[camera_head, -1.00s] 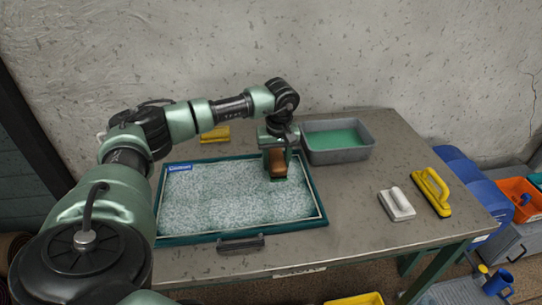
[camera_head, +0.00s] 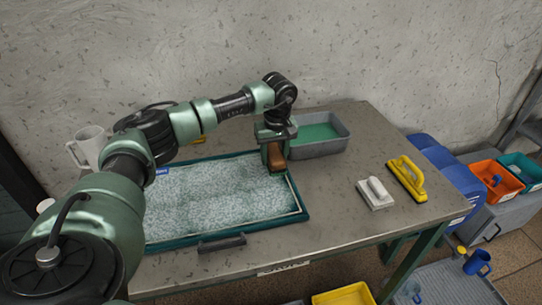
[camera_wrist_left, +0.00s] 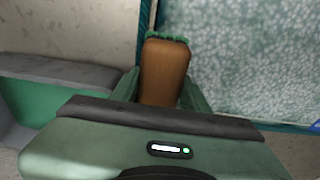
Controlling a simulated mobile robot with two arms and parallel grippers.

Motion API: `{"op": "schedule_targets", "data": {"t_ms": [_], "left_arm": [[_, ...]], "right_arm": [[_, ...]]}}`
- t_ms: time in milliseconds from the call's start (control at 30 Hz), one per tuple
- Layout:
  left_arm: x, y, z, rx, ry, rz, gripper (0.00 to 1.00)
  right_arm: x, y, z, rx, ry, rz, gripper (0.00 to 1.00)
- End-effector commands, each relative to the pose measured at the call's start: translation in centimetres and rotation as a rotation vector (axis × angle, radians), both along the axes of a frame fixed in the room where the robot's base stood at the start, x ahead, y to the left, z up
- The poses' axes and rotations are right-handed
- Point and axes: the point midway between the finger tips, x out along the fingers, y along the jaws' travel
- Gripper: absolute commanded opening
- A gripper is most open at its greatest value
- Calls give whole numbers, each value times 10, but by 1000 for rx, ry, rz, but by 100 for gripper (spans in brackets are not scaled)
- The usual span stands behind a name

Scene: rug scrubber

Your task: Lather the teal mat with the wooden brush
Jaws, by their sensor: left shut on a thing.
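The teal mat (camera_head: 225,205) lies flat on the table, its surface largely covered in white lather, with a teal border and a small blue label at its far left corner. My left gripper (camera_head: 276,158) is shut on the wooden brush (camera_head: 276,160) at the mat's far right corner. The brush's brown wooden back (camera_wrist_left: 164,72) shows between the fingers in the left wrist view, with green bristles at its far end. In that view the brush is at the mat's edge; whether the bristles touch the mat is hard to tell. My right gripper is not in view.
A grey tub (camera_head: 345,140) with green liquid stands just right of the gripper. A white scrubber (camera_head: 375,194) and a yellow brush (camera_head: 407,178) lie on the table's right side. A dark handle (camera_head: 221,243) is at the mat's front edge.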

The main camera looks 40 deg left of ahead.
Motion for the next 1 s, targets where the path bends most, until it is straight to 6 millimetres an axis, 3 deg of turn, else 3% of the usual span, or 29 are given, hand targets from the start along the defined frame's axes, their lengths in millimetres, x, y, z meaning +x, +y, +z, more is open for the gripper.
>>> {"op": "schedule_targets", "data": {"t_ms": [167, 533, 1000], "left_arm": [[-1, -1, 1, -1, 2, -2, 0], [0, -1, 43, -1, 1, -2, 0], [-2, -7, 47, 0, 0, -20, 0]], "right_arm": [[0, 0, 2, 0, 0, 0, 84], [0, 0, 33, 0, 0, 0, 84], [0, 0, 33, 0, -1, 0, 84]]}}
